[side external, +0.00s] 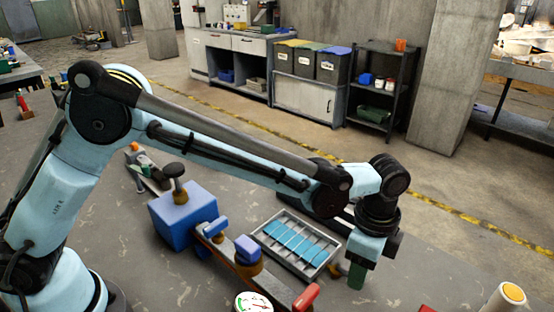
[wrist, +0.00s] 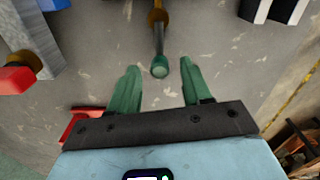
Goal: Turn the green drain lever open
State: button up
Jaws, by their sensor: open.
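The green drain lever shows in the wrist view as a dark rod with a green rounded end (wrist: 159,70), running up to a brass-coloured fitting (wrist: 158,17) at the top. In the side view a brass piece (side external: 336,269) shows just left of my fingers; the lever itself is mostly hidden there. My gripper (side external: 356,280) points down, with its green fingers apart. In the wrist view my gripper (wrist: 160,67) is open and empty, and the lever's green end appears in the gap between the fingertips. I see no contact; the depth between them is unclear.
A red handle (wrist: 15,80) on a brass valve is at the left of the wrist view. A blue box (side external: 183,215), a tray with blue strips (side external: 259,236) and a gauge (side external: 253,303) stand left of my gripper.

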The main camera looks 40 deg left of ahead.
jog(key=shift+f, duration=0.6)
grip_shut()
